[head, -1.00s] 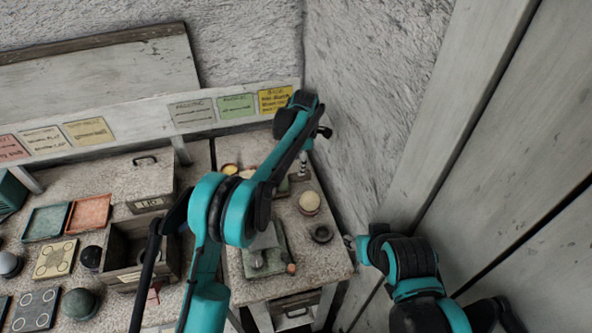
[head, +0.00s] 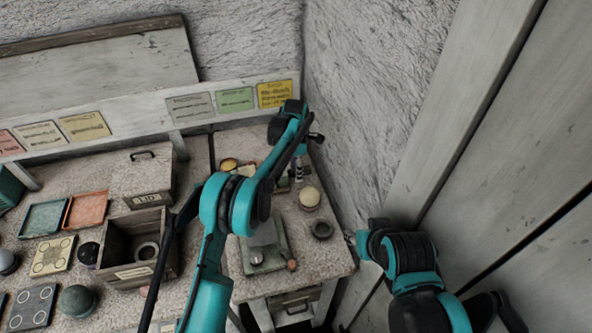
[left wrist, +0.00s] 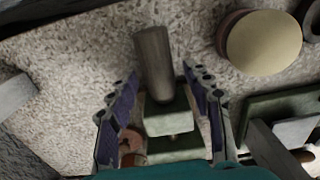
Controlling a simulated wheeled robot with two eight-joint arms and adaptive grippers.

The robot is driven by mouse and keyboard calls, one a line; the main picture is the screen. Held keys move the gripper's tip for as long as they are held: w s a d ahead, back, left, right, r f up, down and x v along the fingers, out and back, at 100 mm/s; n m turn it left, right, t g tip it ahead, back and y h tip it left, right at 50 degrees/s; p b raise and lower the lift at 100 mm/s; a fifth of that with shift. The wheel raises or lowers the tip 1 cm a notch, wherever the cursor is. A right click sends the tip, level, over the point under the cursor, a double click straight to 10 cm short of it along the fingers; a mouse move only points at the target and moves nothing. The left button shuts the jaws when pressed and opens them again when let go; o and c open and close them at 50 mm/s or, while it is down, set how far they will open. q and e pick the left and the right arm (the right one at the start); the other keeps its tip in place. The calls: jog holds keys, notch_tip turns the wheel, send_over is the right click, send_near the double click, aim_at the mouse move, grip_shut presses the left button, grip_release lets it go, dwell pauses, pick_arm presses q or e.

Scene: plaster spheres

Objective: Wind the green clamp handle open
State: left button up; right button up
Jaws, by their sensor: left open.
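In the left wrist view a green block (left wrist: 168,116) with an upright grey cylinder (left wrist: 154,62) stands on the speckled bench; it looks like part of the clamp. I cannot tell which part is the handle. My left gripper (left wrist: 160,76) is open, its two fingers spread to either side of the cylinder and block, with no clear contact on either. In the head view the left gripper (head: 299,170) points down at the back right of the bench, and my arm hides most of the clamp. My right arm's tip (head: 351,239) shows beside the bench's right edge; its jaws are unclear.
A green-based fixture (head: 277,262) stands in front. An open box (head: 115,240) holds a ring, left of my arm. The rough wall (head: 365,110) is close on the right.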

pick_arm(q)
grip_shut()
jog(key=shift+s+t, duration=0.1)
jog(key=shift+t, duration=0.2)
jog(key=t+b, duration=0.1)
jog(key=t, duration=0.2)
jog(key=shift+s+d+f+y+b, duration=0.1)
jog(key=shift+s+f+y+b, duration=0.05)
jog(key=shift+s+y+b, duration=0.2)
jog(key=shift+s+t+y+b, duration=0.1)
jog(key=shift+t+y+b, duration=0.15)
jog(key=shift+t+b, duration=0.95)
jog(key=shift+t, duration=0.5)
jog(key=shift+p, duration=0.3)
